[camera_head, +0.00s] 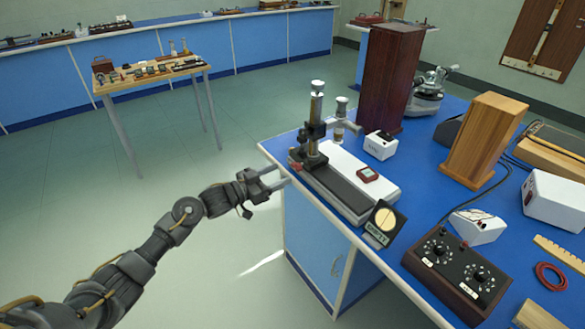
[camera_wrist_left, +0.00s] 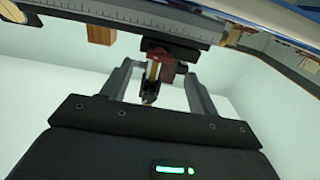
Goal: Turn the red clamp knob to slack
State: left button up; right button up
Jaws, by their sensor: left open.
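The red clamp knob (camera_wrist_left: 163,68) shows dark red in the left wrist view, under a graduated grey rail, with a brass and dark stem below it. In the head view a small reddish part (camera_head: 294,164) shows at the near-left foot of the microscope-like instrument (camera_head: 314,130) on the bench corner. My left gripper (camera_head: 279,178) is open beside the bench's left edge, at the knob. In the left wrist view its fingers (camera_wrist_left: 156,70) stand on either side of the knob, with gaps visible; contact cannot be told. My right gripper is not in view.
A small wooden table (camera_head: 150,80) stands at the back left. The floor left of the bench is clear.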

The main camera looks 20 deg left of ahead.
aim_at(294, 168)
pick_arm(q)
jog(key=x, duration=0.6)
jog(key=shift+w, duration=0.1)
jog(key=c, duration=1)
